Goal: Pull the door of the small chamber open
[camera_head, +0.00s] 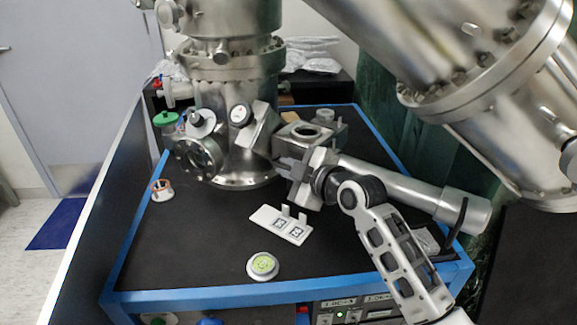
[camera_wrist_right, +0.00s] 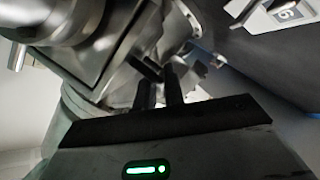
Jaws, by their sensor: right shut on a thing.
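The small chamber (camera_head: 305,132) is a metal block with a round port on top, fixed to the right of the tall steel vessel (camera_head: 235,110). My right gripper (camera_head: 284,165) is at the chamber's front lower side, its fingers pointing left. In the right wrist view, the two dark fingers (camera_wrist_right: 160,82) are close together at a small dark part, beside a large square metal face (camera_wrist_right: 98,45). The gripper is shut on this part, which looks like the door's handle. The gripper largely hides the door in the head view, so how far it stands open cannot be told. My left gripper is out of view.
A white plate with two markers (camera_head: 281,225) and a round green-topped piece (camera_head: 262,265) lie on the black tabletop in front. A small orange-rimmed cup (camera_head: 162,190) stands at left. A long steel tube (camera_head: 400,185) runs right from the chamber, close to my right arm.

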